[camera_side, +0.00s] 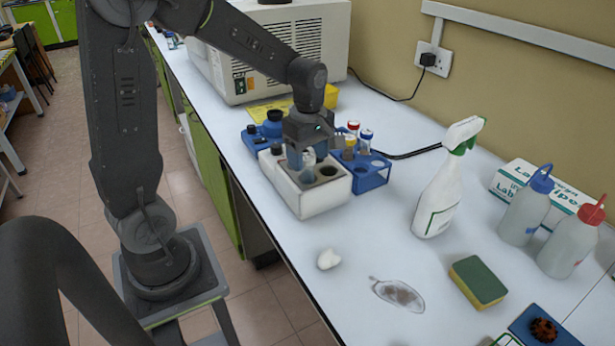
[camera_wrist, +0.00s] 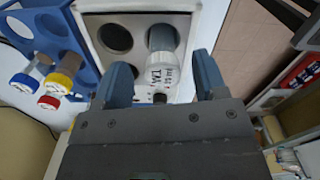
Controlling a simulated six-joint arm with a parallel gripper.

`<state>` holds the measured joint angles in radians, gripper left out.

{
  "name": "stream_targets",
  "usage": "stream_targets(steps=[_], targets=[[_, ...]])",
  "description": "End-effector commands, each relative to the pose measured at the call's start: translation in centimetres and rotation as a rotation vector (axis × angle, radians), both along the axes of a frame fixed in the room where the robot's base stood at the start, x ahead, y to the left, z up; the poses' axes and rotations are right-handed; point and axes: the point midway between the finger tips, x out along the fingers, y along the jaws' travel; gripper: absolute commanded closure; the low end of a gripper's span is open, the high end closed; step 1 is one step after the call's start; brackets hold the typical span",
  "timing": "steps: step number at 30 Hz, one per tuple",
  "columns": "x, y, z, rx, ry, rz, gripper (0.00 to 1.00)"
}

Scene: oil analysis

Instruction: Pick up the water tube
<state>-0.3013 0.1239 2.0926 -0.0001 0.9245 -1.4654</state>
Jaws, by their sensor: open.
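A clear tube with a white lettered cap (camera_wrist: 161,72) stands in a hole of the white block rack (camera_wrist: 90,22); its lettering is too small to read surely, so I cannot confirm it is the water tube. In the wrist view my open gripper (camera_wrist: 162,78) has one blue finger on each side of this cap, with visible gaps. In the side view my gripper (camera_side: 302,160) points down over the white block rack (camera_side: 318,199), its fingers around a tube top, partly hidden. The rack's other visible holes look empty.
A blue rack (camera_side: 372,177) with colour-capped tubes stands against the white rack's right side. Blue equipment (camera_side: 272,129) is behind it. A spray bottle (camera_side: 440,195), two wash bottles and a sponge (camera_side: 477,281) stand right. The front bench has a white lump (camera_side: 328,259) and glass dish.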

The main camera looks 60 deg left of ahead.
Motion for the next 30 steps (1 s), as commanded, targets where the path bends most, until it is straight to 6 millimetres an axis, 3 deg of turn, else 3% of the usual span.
stream_targets(steps=[6, 15, 30], targets=[[-0.3, 0.1, -3.0, -0.001, 0.003, 0.0, 0.35], [-0.2, 0.1, -3.4, 0.0, 0.0, 0.0, 0.35], [-0.2, 0.1, -3.4, 0.0, 0.0, 0.0, 0.83]])
